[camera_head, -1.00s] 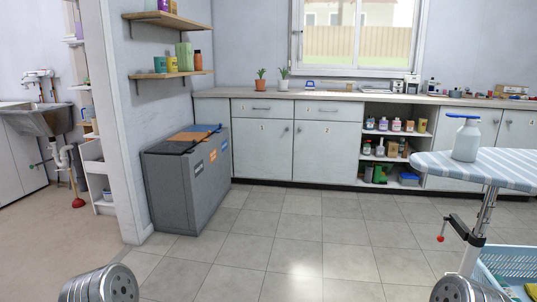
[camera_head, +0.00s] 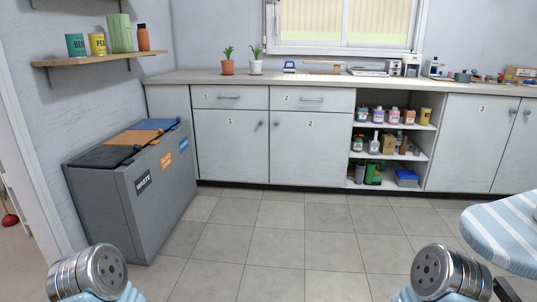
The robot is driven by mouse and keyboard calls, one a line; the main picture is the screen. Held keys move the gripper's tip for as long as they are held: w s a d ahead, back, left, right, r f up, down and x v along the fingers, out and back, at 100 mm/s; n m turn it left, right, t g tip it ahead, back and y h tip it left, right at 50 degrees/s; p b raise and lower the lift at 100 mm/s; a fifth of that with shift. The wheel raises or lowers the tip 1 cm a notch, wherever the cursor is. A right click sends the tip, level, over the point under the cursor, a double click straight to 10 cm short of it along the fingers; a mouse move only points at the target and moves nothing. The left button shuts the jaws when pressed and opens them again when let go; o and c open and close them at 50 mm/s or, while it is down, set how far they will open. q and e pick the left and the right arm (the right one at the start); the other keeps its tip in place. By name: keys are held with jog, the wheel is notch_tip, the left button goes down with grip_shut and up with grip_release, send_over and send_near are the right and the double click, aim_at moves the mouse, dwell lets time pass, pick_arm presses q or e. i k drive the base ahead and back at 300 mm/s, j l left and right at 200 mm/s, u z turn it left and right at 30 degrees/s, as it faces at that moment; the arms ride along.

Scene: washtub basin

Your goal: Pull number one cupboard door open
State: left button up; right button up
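The number one cupboard door (camera_head: 230,148) is a pale grey panel marked 1, below the drawer (camera_head: 229,97) that is also marked 1. It is shut, with a small knob (camera_head: 261,124) near its upper right corner. The number two door (camera_head: 311,152) stands beside it on the right, also shut. Only metal parts of my two arms show at the bottom left and bottom right of the head view. My gripper fingers are not in view, and both arms are well short of the cupboards.
A grey waste bin box (camera_head: 140,200) with coloured lids stands at the left, against the wall. An ironing board (camera_head: 505,235) with a striped cover juts in at the right. Open shelves (camera_head: 392,128) hold bottles and boxes. The tiled floor (camera_head: 285,235) ahead is clear.

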aim_at(233, 145)
jog(key=i+l, duration=0.15)
jog(key=i, duration=0.7)
jog(key=i+l, duration=0.2)
jog(key=i, duration=0.7)
jog(key=i+l, duration=0.15)
jog(key=i, duration=0.7)
